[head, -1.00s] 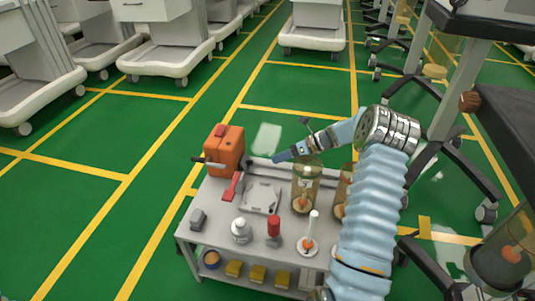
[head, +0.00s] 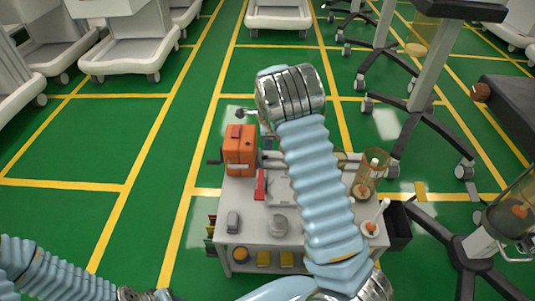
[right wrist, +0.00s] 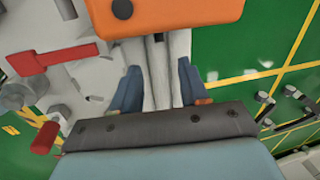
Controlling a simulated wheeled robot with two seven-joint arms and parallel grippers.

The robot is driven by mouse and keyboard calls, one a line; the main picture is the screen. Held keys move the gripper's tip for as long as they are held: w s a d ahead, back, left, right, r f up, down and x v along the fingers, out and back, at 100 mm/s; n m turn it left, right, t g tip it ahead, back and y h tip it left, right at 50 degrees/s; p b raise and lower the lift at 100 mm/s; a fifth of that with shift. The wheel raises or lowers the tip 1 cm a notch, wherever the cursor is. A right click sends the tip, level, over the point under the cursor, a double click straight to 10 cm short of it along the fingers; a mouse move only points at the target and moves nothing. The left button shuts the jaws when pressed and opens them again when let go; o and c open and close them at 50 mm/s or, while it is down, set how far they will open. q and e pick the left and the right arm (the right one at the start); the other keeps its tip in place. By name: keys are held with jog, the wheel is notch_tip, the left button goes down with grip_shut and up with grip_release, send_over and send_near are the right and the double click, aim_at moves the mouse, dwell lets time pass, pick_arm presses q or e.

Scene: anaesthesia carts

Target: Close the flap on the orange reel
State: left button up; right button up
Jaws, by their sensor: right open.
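The orange reel (head: 240,155) stands upright at the back left corner of the grey cart top. It has a red piece on top and a dark crank at its left side. I cannot make out clearly which part is the flap. In the right wrist view, an orange face of the reel (right wrist: 175,14) with a dark round knob fills the top edge. My right gripper (right wrist: 158,68) is open, its two blue fingers apart and pointing towards the reel, with nothing between them. In the head view its fingers are mostly hidden behind my wrist. My left gripper is not seen.
Chair bases stand to the right. Green floor is free to the left.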

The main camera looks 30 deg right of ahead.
aim_at(267, 156)
jog(key=f, duration=0.3)
jog(key=w+f, duration=0.1)
jog(key=f, duration=0.6)
jog(key=shift+w+d, duration=0.3)
jog(key=shift+d, duration=0.05)
